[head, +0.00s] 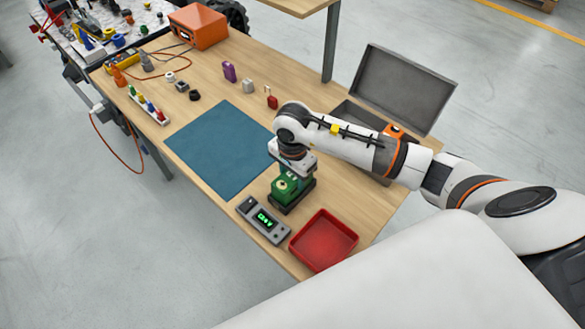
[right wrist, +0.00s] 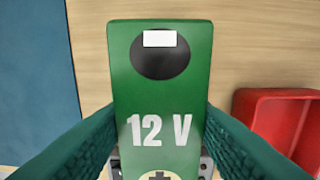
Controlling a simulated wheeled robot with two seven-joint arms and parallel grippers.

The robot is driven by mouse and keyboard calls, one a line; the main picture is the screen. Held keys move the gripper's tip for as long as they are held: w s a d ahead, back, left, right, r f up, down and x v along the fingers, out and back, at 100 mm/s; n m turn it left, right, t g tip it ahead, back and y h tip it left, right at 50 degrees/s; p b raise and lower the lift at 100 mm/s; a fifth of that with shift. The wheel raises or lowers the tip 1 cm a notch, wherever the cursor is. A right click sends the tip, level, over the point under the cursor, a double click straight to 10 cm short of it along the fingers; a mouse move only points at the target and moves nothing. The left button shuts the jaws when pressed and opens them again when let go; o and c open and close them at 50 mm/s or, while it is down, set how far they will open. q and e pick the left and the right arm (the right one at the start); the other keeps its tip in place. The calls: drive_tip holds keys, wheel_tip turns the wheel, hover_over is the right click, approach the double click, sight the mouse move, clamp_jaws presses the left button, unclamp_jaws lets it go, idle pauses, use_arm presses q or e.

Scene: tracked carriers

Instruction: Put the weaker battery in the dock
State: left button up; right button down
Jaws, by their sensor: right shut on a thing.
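A green battery (head: 284,190) is held by my right gripper (head: 291,176), which is shut on it from above. In the right wrist view the battery (right wrist: 160,90) shows "12 V", a black oval with a white patch and part of a plus sign. A dark base (head: 303,198) shows right under the battery; I cannot tell whether it is the dock or the battery's own bottom, nor whether they touch. A grey meter (head: 263,220) with a lit green display stands beside it; its reading is too small to be sure of. No second battery is clearly visible. My left gripper is out of view.
A red tray (head: 323,240) is at the table's front edge. A blue mat (head: 220,148) lies left of my gripper. A grey case with its lid (head: 403,88) raised is behind my right arm, partly hidden. Small purple (head: 229,71) and red (head: 271,99) items stand behind the mat.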

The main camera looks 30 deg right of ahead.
drive_tip(key=shift+w, duration=0.1)
drive_tip(key=c, duration=0.7)
unclamp_jaws()
drive_tip(key=shift+f, duration=0.1)
wheel_tip(320, 180, up, 12)
drive_tip(key=b, duration=0.3)
